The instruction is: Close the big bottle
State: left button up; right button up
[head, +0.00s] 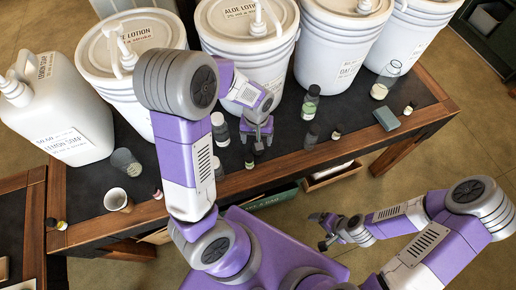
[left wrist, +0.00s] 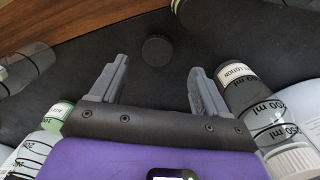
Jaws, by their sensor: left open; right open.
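My left gripper (head: 257,138) points down over the dark table top, open and empty. In the left wrist view its fingers (left wrist: 156,88) stand apart, with a round black cap (left wrist: 156,50) on the dark surface just beyond and between their tips. A white-capped bottle (head: 220,130) stands left of this gripper, and a black-capped bottle (head: 311,103) right of it. A clear bottle with pale contents (head: 384,83) stands farther right. A clear grey vessel (head: 125,161) is at the left. I cannot tell which is the big bottle. My right gripper (head: 322,230) is open and empty beyond the table's front edge.
Large white lotion buckets (head: 248,35) line the back of the table (head: 250,183). A white soap jug (head: 60,110) stands at left. Small bottles, a cup (head: 117,199) and a grey-green block (head: 386,118) are along the front. In the left wrist view, bottles flank the gripper closely.

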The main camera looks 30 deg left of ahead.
pick_arm(q)
jog(key=f+b, duration=0.1)
jog(key=f, duration=0.1)
jog(key=f+b, duration=0.1)
jog(key=f, duration=0.2)
jog(key=shift+w+d+f, duration=0.1)
jog(key=shift+d+f, duration=0.1)
jog(key=shift+r, duration=0.1)
jog(key=c, duration=1.2)
notch_tip(320, 180, up, 10)
jog(key=p, duration=0.3)
jog(key=shift+d, duration=0.1)
